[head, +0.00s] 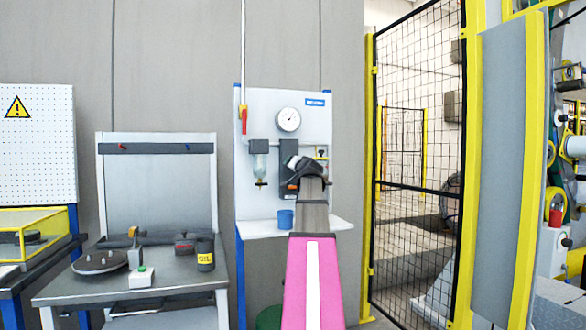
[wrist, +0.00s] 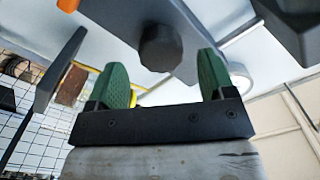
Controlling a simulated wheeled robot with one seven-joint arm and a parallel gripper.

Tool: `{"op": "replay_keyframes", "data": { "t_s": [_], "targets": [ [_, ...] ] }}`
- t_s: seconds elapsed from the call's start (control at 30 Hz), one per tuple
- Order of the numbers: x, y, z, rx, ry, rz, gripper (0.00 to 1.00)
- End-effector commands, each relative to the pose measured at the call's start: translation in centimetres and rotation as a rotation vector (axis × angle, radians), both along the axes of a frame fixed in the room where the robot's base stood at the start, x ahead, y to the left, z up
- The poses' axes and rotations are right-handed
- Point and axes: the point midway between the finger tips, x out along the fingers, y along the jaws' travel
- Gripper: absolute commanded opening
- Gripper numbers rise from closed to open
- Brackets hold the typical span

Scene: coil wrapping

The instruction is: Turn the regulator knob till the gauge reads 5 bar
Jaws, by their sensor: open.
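The round white gauge (head: 288,119) is on the pale wall panel (head: 262,105) in the head view; its needle is too small to read. In the wrist view the dark, faceted regulator knob (wrist: 161,48) sits just beyond and between the green fingertips of my gripper (wrist: 165,78). The fingers are apart, with the knob not gripped. In the head view my gripper (head: 304,168) is at the panel below the gauge, and my arm hides the knob there.
A glass-bowled filter (head: 259,163) hangs left of my gripper. A blue cup (head: 285,218) stands on the shelf (head: 255,229) below. A red-handled valve (head: 243,118) is at the panel's left edge. A mesh fence (head: 420,110) stands to the right.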

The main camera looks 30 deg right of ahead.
Motion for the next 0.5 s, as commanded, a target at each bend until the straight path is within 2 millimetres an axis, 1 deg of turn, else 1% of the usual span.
{"op": "replay_keyframes", "data": {
  "t_s": [0.03, 0.23, 0.33, 0.5],
  "targets": [
    [-1.4, 0.4, -0.1, 0.000, -0.001, -0.001, 0.76],
    [-4.9, 1.3, -0.2, 0.000, -0.001, -0.001, 0.76],
    [-5.9, 1.5, -0.1, -0.001, 0.001, -0.001, 0.76],
    [-6.4, 1.5, 0.0, 0.000, 0.001, 0.001, 0.76]
  ]
}}
